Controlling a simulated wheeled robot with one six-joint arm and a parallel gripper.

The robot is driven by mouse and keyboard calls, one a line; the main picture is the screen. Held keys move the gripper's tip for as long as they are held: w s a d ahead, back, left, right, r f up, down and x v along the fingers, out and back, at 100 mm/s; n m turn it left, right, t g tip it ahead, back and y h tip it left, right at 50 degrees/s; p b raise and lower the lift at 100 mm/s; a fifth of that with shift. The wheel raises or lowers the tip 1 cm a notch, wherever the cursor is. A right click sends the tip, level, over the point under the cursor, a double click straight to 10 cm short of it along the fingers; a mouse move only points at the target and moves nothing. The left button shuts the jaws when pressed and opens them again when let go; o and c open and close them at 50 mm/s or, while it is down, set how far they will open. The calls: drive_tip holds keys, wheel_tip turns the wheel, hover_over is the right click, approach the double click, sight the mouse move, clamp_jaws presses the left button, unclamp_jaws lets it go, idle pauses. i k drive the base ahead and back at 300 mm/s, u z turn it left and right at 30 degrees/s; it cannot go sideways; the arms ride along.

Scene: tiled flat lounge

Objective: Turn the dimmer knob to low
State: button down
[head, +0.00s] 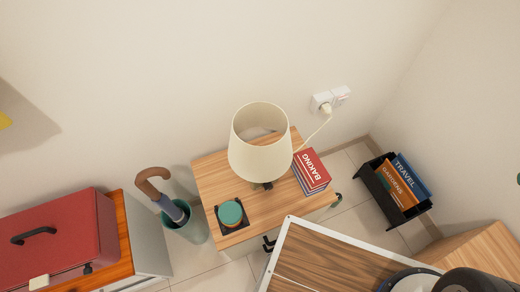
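A round teal knob (230,212) sits on a black square plate (234,228) at the front left of a small wooden table (215,178). It looks like the dimmer knob. No pointer or low mark on it can be made out, so its setting cannot be told. A lamp with a cream shade (262,152) stands on the same table, behind and to the right of the knob. Whether it is lit is not clear. My gripper is not in view.
Books (312,172) lie right of the lamp; its cord reaches a wall socket (323,104). Left are a bin (187,225) holding an umbrella (156,184) and a red box (60,240). A black book rack (405,216) is right. A white-edged wooden surface (330,262) fills the lower front.

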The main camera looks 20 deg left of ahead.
sight(268, 186)
drive_tip(key=u, duration=0.55)
drive_tip(key=k, duration=1.5)
drive_tip(key=u, duration=0.4)
drive_tip(key=i, duration=0.4)
drive_tip(key=z, duration=0.05)
